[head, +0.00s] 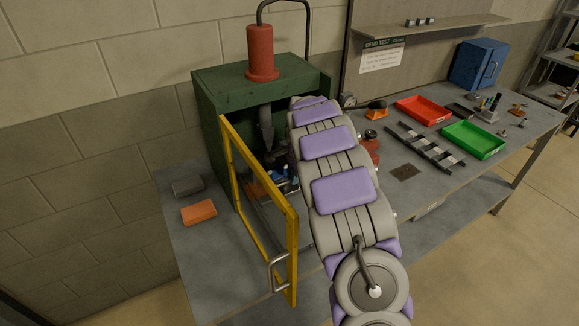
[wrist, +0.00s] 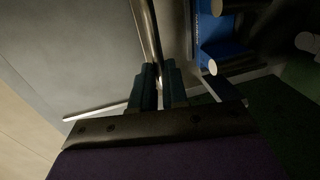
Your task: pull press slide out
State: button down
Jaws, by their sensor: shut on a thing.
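The green press (head: 212,115) with a red cylinder (head: 261,52) on top stands at the left of the bench. Its yellow-framed door (head: 262,215) is swung open. My arm reaches into the front opening and hides much of the inside. A blue part (head: 280,178) shows low in the opening; in the wrist view a blue block (wrist: 222,55) with pale round pins lies right of my fingers. My gripper (wrist: 158,78) is shut on a shiny metal bar (wrist: 146,25), which may be the slide's handle. How the bar joins the slide is hidden.
The open door stands close left of my arm, with its handle (head: 277,273) toward the front. An orange block (head: 199,212) and a grey block (head: 187,186) lie left of the press. Red (head: 424,98) and green (head: 444,137) trays and a dark rack (head: 425,146) are on the right.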

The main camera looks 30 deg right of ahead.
jog(key=s+p, duration=0.1)
jog(key=s, duration=0.4)
jog(key=s+p, duration=0.1)
jog(key=s, duration=0.4)
jog(key=s+p, duration=0.1)
jog(key=s, duration=0.4)
jog(key=shift+d+r, duration=0.1)
jog(key=shift+d, duration=0.15)
jog(key=shift+s, duration=0.1)
jog(key=c, duration=1.1)
grip_release()
jog(key=shift+s, duration=0.2)
jog(key=shift+c, duration=0.2)
jog(key=shift+w, duration=0.1)
jog(key=s+r+p, duration=0.3)
jog(key=r, duration=1.3)
jog(key=shift+s+d+r, duration=0.15)
jog(key=shift+r, duration=0.25)
